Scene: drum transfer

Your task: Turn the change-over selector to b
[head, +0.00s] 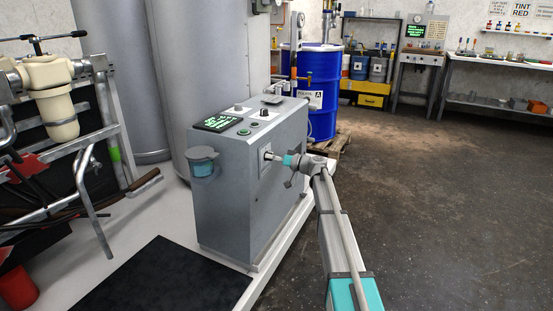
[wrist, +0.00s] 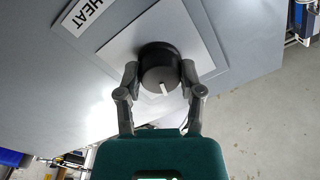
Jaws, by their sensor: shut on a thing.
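A round black knob (wrist: 158,66) with a white pointer mark sits on a pale square plate (wrist: 213,67) on the side of a grey cabinet (head: 225,215). A sign reading HEAT (wrist: 90,13) is beside it in the wrist view. My gripper (wrist: 160,76) is shut on this knob, one finger on each side. In the head view my gripper (head: 275,156) meets the cabinet's right-hand face, and the knob is mostly hidden. No marking for b is readable, and I cannot tell whether this knob is the change-over selector.
The cabinet top carries a green-lit display (head: 220,123) and a small black knob (head: 264,112). A teal cup (head: 203,167) hangs on its front. A blue drum marked A (head: 319,75) stands behind on a pallet. A metal rack (head: 90,130) stands left. The floor right is clear.

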